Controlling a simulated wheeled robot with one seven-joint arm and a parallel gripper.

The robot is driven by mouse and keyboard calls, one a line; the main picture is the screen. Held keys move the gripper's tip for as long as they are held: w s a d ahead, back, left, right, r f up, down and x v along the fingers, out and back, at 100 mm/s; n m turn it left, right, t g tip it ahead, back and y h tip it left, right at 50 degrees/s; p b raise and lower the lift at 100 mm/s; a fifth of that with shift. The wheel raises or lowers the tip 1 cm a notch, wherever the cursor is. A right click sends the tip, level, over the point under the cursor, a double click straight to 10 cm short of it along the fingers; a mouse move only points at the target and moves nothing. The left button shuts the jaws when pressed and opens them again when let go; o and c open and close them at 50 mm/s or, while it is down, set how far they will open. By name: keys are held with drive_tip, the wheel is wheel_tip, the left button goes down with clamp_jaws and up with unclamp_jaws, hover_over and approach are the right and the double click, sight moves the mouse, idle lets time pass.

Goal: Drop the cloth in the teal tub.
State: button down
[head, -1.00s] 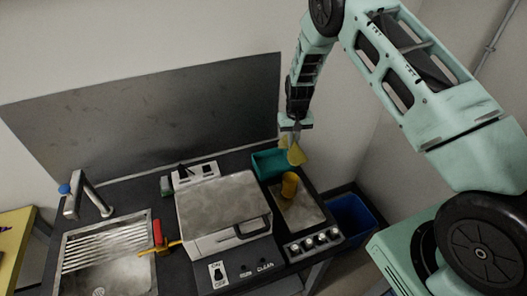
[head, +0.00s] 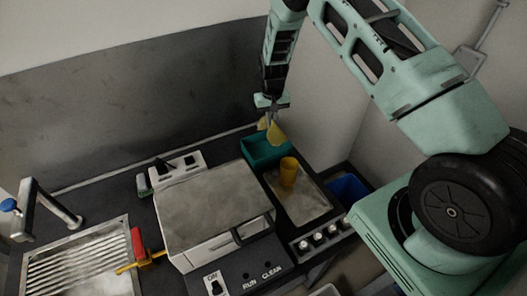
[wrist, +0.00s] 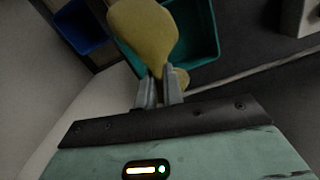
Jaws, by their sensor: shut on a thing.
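A yellow cloth (head: 275,133) hangs from my gripper (head: 268,116), which is shut on it. The cloth also shows in the wrist view (wrist: 146,35), pinched between the fingertips (wrist: 160,84). The teal tub (head: 262,154) stands on the dark counter at the back, beside the steel plate. In the head view the cloth hangs above the tub, over its back right part. In the wrist view the tub (wrist: 207,40) lies beyond the cloth, which covers part of it. The rest of the tub's inside looks empty.
A yellow cup (head: 288,171) stands on the steel plate (head: 306,207), just in front of the tub. A boxy machine (head: 215,212) with a lid is to the left. A blue bin (head: 348,188) is lower right. The back wall is close behind the tub.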

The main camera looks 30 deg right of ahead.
wheel_tip(320, 180, down, 6)
drive_tip(key=shift+r+b, duration=0.15)
drive_tip(key=shift+b, duration=1.1)
drive_tip(key=shift+c, duration=1.4)
unclamp_jaws()
drive_tip(key=shift+r, duration=0.1)
wheel_tip(320, 180, up, 5)
drive_tip(key=p, duration=0.3)
drive_tip(key=shift+r, duration=0.15)
drive_tip(key=shift+r, duration=0.1)
